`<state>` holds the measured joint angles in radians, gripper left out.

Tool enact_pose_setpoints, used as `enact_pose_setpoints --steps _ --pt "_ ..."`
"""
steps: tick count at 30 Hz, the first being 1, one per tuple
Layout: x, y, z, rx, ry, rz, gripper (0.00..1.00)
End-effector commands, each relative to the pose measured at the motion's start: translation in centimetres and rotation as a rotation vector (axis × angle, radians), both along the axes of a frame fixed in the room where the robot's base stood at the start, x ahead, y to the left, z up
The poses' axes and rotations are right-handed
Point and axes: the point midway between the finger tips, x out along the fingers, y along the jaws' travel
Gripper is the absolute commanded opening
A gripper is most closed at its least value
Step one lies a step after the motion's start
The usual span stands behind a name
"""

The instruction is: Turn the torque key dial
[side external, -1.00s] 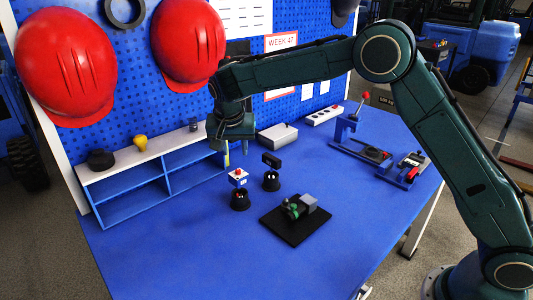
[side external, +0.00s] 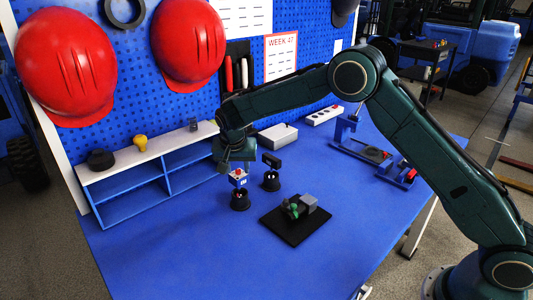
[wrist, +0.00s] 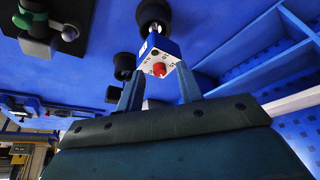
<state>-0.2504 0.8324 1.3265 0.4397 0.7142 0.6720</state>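A small blue-and-white block with a red knob (side external: 238,178) stands on a black round base (side external: 240,200) on the blue table. In the wrist view the red knob (wrist: 159,69) sits on a white face with small dark marks, which looks like a dial. My gripper (side external: 236,167) is just above and beside this block. In the wrist view my gripper (wrist: 159,78) has its two fingers apart, one on each side of the red knob, with nothing between them held. Whether the fingertips touch the block I cannot tell.
A black-handled piece on a second round base (side external: 271,183) stands close by to the right. A black plate (side external: 295,238) with a green-and-grey fixture lies in front. A blue shelf (side external: 134,203) stands behind left. The table's front left is clear.

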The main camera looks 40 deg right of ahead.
Motion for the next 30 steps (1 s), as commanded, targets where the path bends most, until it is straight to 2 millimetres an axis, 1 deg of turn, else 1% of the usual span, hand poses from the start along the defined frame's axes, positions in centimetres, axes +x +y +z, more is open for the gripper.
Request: enact_pose_setpoints --steps 1,2,3,7,14,20,26,30 --pt "0.00 0.00 0.00 0.000 0.000 0.000 0.37" --pt "-0.01 0.01 0.01 0.000 0.000 0.000 0.33" --pt "-0.01 0.01 0.01 0.000 0.000 0.000 0.25" --pt "-0.01 0.01 0.01 0.000 0.000 0.000 0.00" --pt "-0.04 0.01 0.02 0.000 0.000 0.004 0.00" --pt "-0.11 -0.08 0.00 -0.001 0.002 0.040 0.00" --pt "-0.15 -0.16 0.01 -0.002 0.001 0.131 0.00" --pt "-0.20 -0.33 0.02 -0.002 0.000 0.227 0.00"
